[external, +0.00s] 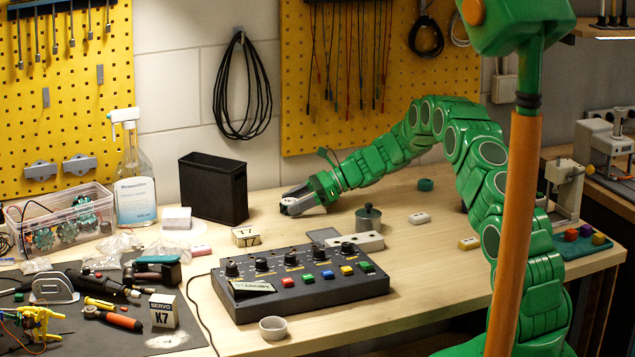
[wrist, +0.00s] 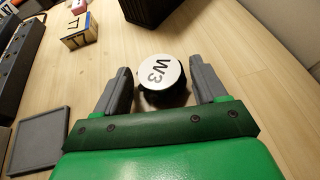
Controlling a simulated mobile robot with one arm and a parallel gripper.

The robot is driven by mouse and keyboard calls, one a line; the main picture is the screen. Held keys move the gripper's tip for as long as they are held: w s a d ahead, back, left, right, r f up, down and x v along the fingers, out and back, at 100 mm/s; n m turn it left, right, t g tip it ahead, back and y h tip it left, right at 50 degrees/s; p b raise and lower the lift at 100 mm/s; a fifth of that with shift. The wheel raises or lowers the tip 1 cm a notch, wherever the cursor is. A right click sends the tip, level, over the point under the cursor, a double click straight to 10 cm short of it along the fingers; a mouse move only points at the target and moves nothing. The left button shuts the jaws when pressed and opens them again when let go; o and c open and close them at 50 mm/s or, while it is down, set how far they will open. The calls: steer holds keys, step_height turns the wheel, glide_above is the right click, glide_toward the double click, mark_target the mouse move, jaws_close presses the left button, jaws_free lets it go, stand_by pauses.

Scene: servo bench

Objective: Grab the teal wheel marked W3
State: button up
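My gripper (wrist: 160,66) is open, with one grey finger on each side of the piece and a gap on both sides. In the external view my gripper (external: 295,201) is low over the bench, right of the black bin. The marked piece cannot be told apart from the fingers there.
The black bin (external: 213,188) stands close to my gripper, also in the wrist view (wrist: 161,8). A T7 block (external: 246,237), a control box (external: 300,281), a grey tray (wrist: 40,141) and a lidded grey pot (external: 368,218) are nearby. Bench right of the fingers is clear.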

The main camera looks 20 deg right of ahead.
steer(key=c, duration=0.7)
steer(key=shift+c, duration=0.2)
